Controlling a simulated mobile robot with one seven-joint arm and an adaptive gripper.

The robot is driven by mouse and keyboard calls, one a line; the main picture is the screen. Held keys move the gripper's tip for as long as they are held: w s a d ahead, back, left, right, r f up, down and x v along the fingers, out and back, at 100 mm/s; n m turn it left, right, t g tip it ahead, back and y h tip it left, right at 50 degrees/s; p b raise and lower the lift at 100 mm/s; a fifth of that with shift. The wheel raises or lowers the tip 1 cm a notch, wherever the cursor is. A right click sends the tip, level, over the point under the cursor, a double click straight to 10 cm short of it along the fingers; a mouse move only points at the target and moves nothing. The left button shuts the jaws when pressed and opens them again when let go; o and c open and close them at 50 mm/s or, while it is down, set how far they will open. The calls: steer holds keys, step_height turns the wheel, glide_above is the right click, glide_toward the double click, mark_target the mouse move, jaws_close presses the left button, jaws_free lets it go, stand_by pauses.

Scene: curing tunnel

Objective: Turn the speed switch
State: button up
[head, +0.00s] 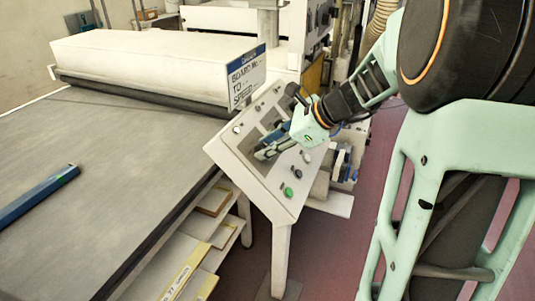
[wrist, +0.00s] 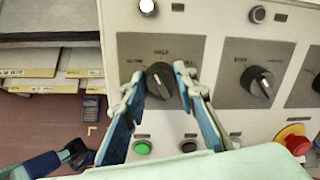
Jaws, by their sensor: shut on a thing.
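The speed switch (wrist: 159,82) is a dark round knob on a grey plate of the tilted white control panel (head: 222,153). Small lettering around it seems to read slow and half. My gripper (wrist: 161,76) has its blue-lined fingers on either side of the knob, shut on it. The knob's pointer seems tilted in the wrist view, but its exact setting is hard to read. In the head view my gripper (head: 262,153) reaches the panel from the upper right and its fingers hide the knob.
A second black knob (wrist: 259,86) sits to the right. A green button (wrist: 142,148) and a red mushroom button (wrist: 294,139) lie below. A wide grey conveyor belt (head: 110,130) with a blue bar (head: 38,196) is left of the panel. A sign (head: 246,78) stands behind it.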

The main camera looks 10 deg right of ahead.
steer(key=n+b, duration=0.3)
steer(key=n, duration=0.1)
steer(key=shift+f+b, duration=0.2)
steer(key=shift+b, duration=0.1)
steer(key=shift+n+b, duration=0.7)
steer(key=shift+n, duration=0.4)
steer(key=shift+r, duration=0.15)
steer(key=o, duration=1.2)
steer(key=shift+c, duration=0.2)
steer(key=v, duration=1.2)
steer(key=shift+d, duration=0.2)
